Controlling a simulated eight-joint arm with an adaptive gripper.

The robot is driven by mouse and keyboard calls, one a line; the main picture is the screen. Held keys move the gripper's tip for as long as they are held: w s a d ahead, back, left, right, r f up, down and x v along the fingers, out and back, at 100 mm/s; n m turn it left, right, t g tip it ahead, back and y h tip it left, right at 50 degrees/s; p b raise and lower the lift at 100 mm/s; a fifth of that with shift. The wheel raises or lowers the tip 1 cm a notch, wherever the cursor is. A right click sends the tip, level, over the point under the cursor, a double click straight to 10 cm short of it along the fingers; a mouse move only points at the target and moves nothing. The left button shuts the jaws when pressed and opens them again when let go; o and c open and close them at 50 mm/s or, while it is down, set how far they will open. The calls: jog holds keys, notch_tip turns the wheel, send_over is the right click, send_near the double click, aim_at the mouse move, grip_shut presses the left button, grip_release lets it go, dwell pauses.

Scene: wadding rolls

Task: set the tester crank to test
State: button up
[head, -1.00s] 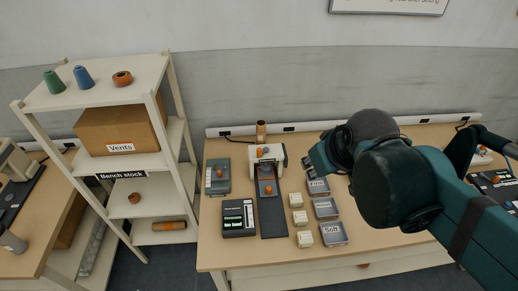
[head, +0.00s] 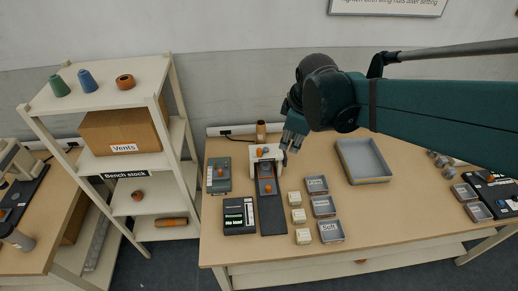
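A white bench machine (head: 256,161), which looks like the tester, stands near the back of the table. It has an orange knob and a small grey round part on top. A dark strip (head: 271,214) runs from it toward the front edge, with another orange knob on a grey block (head: 267,171) at its upper end. I cannot make out a crank's marks or setting. My gripper (head: 291,149) hangs just right of the machine, fingers pointing down. Its fingertips look apart with nothing between them. Whether it touches the machine is unclear.
A grey device (head: 225,166) and a black display box (head: 239,229) stand left of the strip. Small cream blocks (head: 298,216) and grey boxes (head: 323,207) lie to its right. An empty grey tray (head: 364,161) lies farther right. A brown cylinder (head: 261,130) stands behind the machine.

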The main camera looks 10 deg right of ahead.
jog(key=w+a+f+n+g+p, duration=0.2)
jog(key=w+a+f+n+p, duration=0.15)
jog(key=w+n, duration=0.4)
jog(key=n+g+p, duration=0.1)
jog(key=n+p, duration=0.1)
jog(key=n, duration=0.4)
send_over(259, 149)
notch_tip(259, 149, down, 7)
jog(key=shift+s+d+f, duration=0.1)
jog(key=shift+s+d, duration=0.05)
jog(key=shift+f+n+g, duration=0.25)
jog(key=shift+f+g, duration=0.05)
jog(key=shift+f, duration=0.05)
jog(key=shift+f, duration=0.1)
jog(key=shift+f, duration=3.75)
jog(key=shift+c, duration=0.2)
grip_shut()
